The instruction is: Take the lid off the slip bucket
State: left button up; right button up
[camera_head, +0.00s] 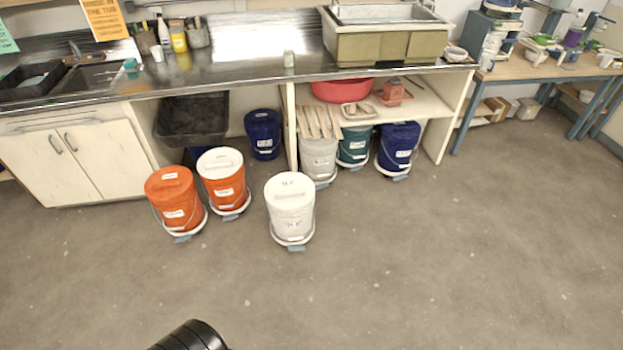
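Several lidded buckets stand on the floor by the counter, and their labels are too small to read, so I cannot tell which is the slip bucket. A white bucket (291,218) with a white lid (289,187) stands farthest forward. An orange bucket (180,208) with an orange lid (168,180) is at the left. Beside it is an orange bucket (228,191) with a white lid (219,161). All these lids look seated. Neither gripper shows; only a dark rounded part, apparently mine, shows at the bottom edge.
Under the counter (245,75) are a dark blue bucket (263,136), a grey bucket (319,160), a teal bucket (354,146) and a blue bucket (397,147). A black bin (191,120) hangs or stands behind the orange ones. The floor (400,260) in front is clear.

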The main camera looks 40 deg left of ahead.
aim_at(290, 190)
jog(key=u, duration=0.15)
jog(key=i, duration=1.4)
jog(key=u, duration=0.4)
